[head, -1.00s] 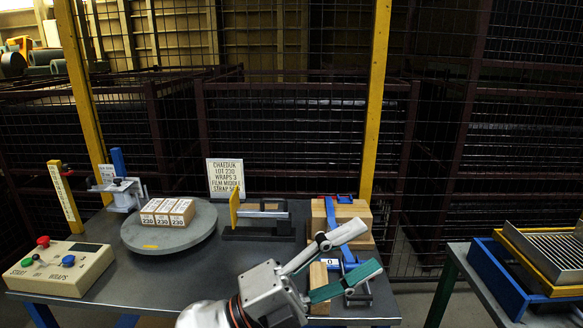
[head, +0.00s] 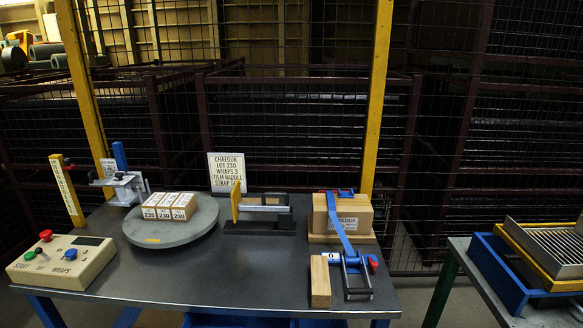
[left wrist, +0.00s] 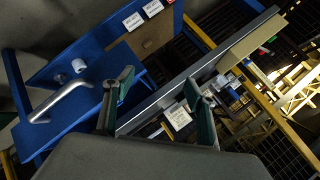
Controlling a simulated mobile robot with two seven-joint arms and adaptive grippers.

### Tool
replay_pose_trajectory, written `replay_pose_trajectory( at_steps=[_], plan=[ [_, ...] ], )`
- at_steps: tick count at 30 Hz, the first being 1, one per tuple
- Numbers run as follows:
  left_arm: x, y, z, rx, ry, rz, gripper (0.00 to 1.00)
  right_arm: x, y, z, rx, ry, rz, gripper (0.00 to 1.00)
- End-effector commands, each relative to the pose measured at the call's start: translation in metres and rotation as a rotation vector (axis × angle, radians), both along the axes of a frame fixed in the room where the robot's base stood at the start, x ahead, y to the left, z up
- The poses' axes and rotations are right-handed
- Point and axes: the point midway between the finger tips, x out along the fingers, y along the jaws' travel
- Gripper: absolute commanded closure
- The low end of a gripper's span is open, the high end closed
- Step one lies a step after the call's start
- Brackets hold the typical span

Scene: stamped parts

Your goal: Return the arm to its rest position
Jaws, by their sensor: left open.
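My left gripper (left wrist: 160,88) shows in the left wrist view with its two green-padded fingers apart and nothing between them. It is out of the head view, as is my right gripper. In the left wrist view, tilted, a blue panel (left wrist: 65,55) with a grey bar handle (left wrist: 62,102) lies to the left of the fingers. The grey work table (head: 225,270) stands clear of any arm in the head view. A wooden box (head: 350,214) with a blue strap (head: 341,226) over it sits at its right.
On the table are a control box (head: 62,262), a grey turntable (head: 172,228) with small labelled cartons, a black-based fixture (head: 260,227), a strapping tool (head: 352,276) and a wooden block (head: 320,282). A second table (head: 462,262) with blue and yellow trays stands right. Mesh fencing is behind.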

Motion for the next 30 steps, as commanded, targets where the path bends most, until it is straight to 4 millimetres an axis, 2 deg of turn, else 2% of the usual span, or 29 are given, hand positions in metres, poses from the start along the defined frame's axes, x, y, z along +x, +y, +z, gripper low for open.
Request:
replay_pose_trajectory(
  at_steps=[3,13,23,30],
  plan=[
    [-0.031,0.016,-0.019,0.014,0.101,0.034,0.44,-0.002,0.0,-0.001,0.0,0.004,0.0,1.0],
    [-0.103,0.045,-0.051,0.044,0.324,0.09,0.44,-0.009,0.0,-0.004,0.0,0.016,-0.001,1.0],
    [-0.08,-0.001,-0.082,-0.121,0.231,0.018,0.44,-0.003,0.0,0.007,0.006,0.003,-0.003,1.0],
    [-0.069,-0.045,-0.109,-0.303,0.146,-0.033,0.44,-0.002,0.003,0.014,0.015,0.001,-0.001,1.0]
  ],
)
